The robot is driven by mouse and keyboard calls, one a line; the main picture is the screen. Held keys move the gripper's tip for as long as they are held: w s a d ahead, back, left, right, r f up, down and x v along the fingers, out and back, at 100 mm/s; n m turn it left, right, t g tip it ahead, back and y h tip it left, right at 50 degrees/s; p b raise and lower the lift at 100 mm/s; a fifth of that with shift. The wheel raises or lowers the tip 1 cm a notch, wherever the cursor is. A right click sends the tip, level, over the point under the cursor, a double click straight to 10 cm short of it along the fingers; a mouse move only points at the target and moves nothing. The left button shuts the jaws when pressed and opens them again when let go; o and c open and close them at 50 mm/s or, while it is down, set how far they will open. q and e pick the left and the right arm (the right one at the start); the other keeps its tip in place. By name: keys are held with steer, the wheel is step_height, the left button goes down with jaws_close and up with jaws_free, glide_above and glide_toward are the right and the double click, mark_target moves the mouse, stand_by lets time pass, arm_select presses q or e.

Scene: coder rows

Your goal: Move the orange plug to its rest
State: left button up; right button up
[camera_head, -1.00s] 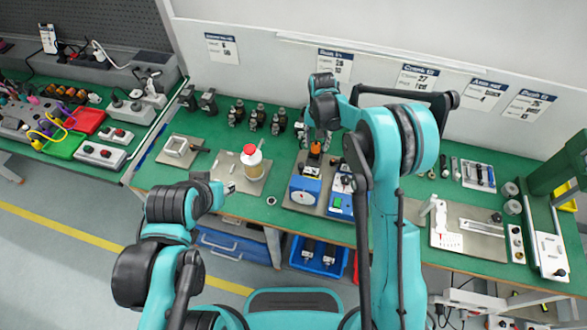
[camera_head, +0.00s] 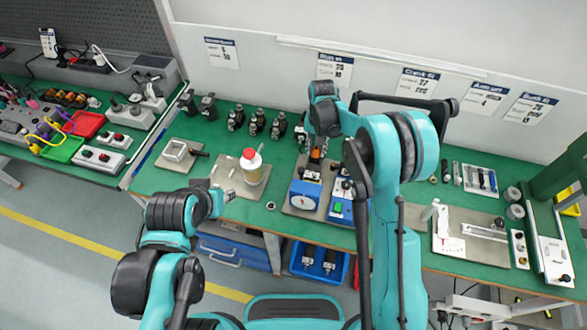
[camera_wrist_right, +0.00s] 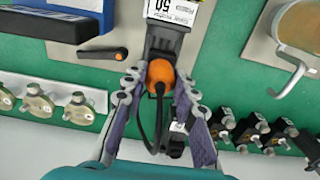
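The orange plug (camera_wrist_right: 160,75) is in the middle of the right wrist view, at the near end of a dark block with a white label (camera_wrist_right: 172,12) reading 50. A black cable loops back from it. My right gripper (camera_wrist_right: 160,80) has one fingertip on each side of the plug, and it looks shut on it.
A white bottle with a red cap (camera_head: 252,168) stands on a grey plate near the left gripper. In the wrist view, a blue box (camera_wrist_right: 60,20), an orange-tipped lever (camera_wrist_right: 95,54), a metal hook (camera_wrist_right: 290,78) and several black fittings (camera_wrist_right: 250,130) surround the plug.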

steer(key=shift+r, duration=0.15)
jaws_close()
steer(key=shift+r+p, duration=1.3)
steer(key=shift+r, duration=0.9)
steer(key=shift+r+p, duration=0.85)
steer(key=shift+r, duration=0.7)
steer(key=shift+s+a+f, duration=0.1)
steer(key=shift+s+a, duration=0.25)
steer(key=s+a+b, duration=0.2)
steer(key=s+a, duration=1.2)
steer(key=a, duration=0.1)
steer(key=shift+s, duration=0.35)
steer(key=shift+f, duration=0.1)
steer(key=shift+d+f+b, duration=0.1)
steer(key=shift+f+b, duration=4.4)
steer(key=shift+f, duration=1.05)
